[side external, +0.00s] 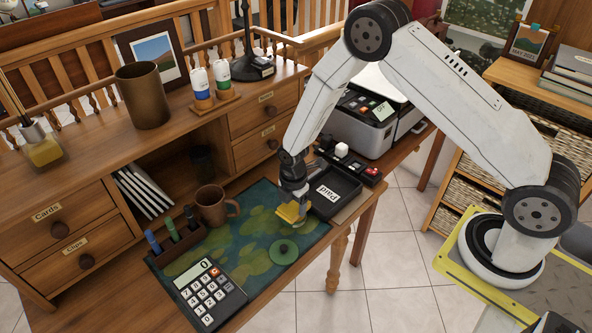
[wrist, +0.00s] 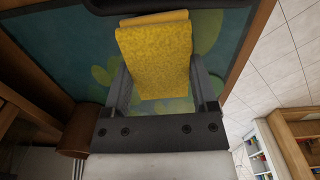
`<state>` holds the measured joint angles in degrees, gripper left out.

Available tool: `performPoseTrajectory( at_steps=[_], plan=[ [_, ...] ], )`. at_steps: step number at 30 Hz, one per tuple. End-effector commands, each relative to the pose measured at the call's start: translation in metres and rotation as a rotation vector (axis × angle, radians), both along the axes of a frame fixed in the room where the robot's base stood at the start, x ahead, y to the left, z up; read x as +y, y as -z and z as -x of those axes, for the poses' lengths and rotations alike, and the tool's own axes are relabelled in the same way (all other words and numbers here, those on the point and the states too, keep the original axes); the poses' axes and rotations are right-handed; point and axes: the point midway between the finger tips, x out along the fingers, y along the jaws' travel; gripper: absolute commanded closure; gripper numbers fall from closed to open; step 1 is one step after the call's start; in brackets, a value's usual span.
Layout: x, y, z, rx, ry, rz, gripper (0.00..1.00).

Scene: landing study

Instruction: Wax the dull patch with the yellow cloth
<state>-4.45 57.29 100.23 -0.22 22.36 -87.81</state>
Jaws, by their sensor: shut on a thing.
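My gripper (side external: 292,199) is shut on the yellow cloth (side external: 290,213), which hangs below the fingers over the right part of the green-blue leaf-patterned desk mat (side external: 247,218). In the wrist view, the cloth (wrist: 155,60) is a folded, textured yellow pad between the two fingers of my gripper (wrist: 162,88). I cannot tell whether the cloth touches the mat. I cannot make out a dull patch in either view.
A round green lid-like disc (side external: 284,252) lies just in front of the cloth. A black "Paid" tray (side external: 335,192) stands close on the right. A brown mug (side external: 211,206), a pen holder (side external: 178,241) and a calculator (side external: 210,293) stand to the left.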

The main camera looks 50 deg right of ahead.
Motion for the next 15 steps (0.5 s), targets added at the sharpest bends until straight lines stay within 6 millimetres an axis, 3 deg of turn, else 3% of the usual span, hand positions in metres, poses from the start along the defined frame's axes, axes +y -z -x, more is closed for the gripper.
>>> performPoseTrajectory(
  at_steps=[15],
  plan=[
    [0.000,-0.029,-0.001,-0.002,0.000,0.000,0.91]
  ],
)
